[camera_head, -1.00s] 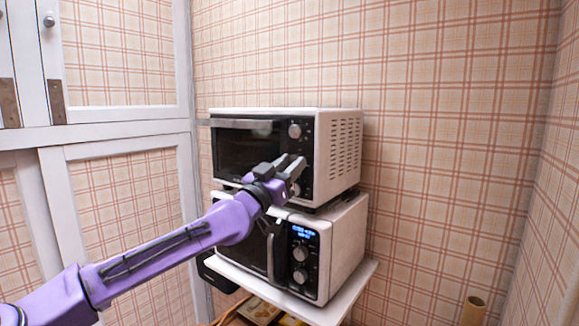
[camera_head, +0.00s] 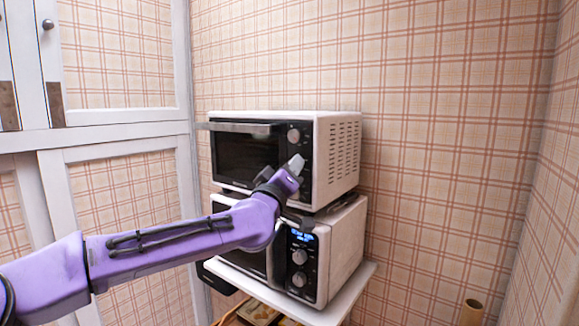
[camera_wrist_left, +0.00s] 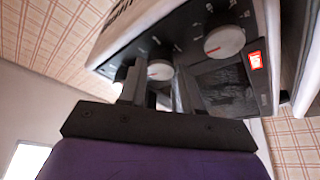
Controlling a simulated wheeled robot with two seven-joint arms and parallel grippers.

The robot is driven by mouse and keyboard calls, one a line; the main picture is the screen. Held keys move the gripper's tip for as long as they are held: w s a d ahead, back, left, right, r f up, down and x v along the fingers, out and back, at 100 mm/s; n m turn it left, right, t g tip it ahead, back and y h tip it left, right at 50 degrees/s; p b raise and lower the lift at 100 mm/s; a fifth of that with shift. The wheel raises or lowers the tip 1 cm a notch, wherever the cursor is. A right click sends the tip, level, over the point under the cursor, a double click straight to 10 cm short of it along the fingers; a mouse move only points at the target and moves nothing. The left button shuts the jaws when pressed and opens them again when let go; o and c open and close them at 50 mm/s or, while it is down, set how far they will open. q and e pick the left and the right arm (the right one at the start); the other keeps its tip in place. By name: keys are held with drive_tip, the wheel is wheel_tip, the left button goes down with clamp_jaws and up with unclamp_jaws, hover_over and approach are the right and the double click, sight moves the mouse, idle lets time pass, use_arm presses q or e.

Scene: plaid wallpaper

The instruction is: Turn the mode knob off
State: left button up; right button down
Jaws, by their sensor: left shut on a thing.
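A white toaster oven (camera_head: 338,160) with a black front sits on top of a white microwave (camera_head: 343,250). My right gripper is out of view.
The toaster oven's handle (camera_head: 238,127) sticks out above its glass door. The microwave has a lit blue display (camera_head: 302,236) and two knobs, and stands on a white shelf (camera_head: 335,300). White cabinet doors (camera_head: 120,140) are at left.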

use_arm(q)
drive_tip(key=shift+d+r+n+y+p, duration=0.15)
drive_tip(key=shift+n+y+p, duration=0.65)
drive_tip(key=shift+n, duration=1)
drive_tip(key=o, duration=1)
drive_tip(key=shift+o, duration=0.2)
drive_tip(key=b+v, duration=0.5)
drive_tip(key=v, duration=0.5)
drive_tip(key=shift+s, duration=0.25)
drive_tip(key=shift+n, duration=0.3)
